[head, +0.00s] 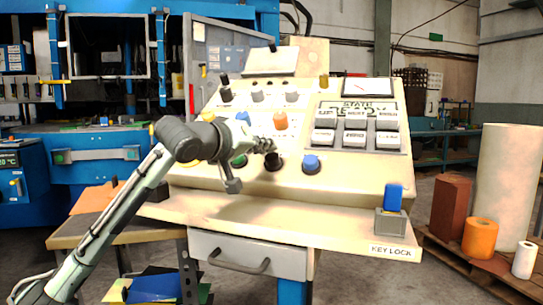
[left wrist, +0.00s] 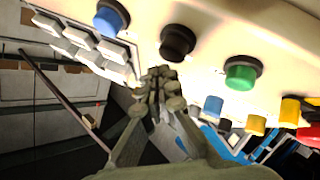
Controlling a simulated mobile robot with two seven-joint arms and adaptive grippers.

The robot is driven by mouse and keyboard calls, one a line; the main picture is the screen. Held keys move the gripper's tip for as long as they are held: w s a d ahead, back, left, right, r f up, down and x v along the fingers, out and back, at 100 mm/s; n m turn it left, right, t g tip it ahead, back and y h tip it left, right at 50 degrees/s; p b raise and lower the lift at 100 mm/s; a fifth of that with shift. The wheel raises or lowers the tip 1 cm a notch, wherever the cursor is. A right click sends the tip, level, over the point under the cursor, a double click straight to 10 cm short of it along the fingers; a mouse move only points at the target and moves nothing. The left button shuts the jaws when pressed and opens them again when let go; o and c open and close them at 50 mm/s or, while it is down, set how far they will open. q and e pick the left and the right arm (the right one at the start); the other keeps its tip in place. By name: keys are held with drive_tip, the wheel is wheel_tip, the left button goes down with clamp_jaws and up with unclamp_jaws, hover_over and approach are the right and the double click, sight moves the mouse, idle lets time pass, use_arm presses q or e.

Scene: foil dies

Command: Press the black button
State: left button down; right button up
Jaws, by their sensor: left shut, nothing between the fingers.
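The black button (head: 273,162) sits on the lower row of the cream console, between a blue button (head: 311,163) and a green button (head: 239,161). My left gripper (head: 266,145) is shut and empty, with its fingertips just above the black button in the head view. In the left wrist view the black button (left wrist: 177,42) shows above the closed fingertips (left wrist: 159,82). The green button (left wrist: 242,72) is to its right and the blue button (left wrist: 111,17) to its left. I cannot tell whether the fingers touch the black button. My right gripper is not in view.
The console (head: 340,197) also carries an orange knob (head: 280,121), several white keys (head: 355,122) and a blue key lock (head: 393,197) at its right corner. A drawer (head: 248,257) is below. A pallet with rolls (head: 481,238) stands at the right.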

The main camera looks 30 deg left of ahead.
use_arm(q)
drive_tip(key=s+r+p, duration=0.3)
drive_tip(key=r, duration=0.1)
drive_tip(key=shift+d+r, duration=0.1)
drive_tip(key=shift+d, duration=0.25)
idle(0.8)
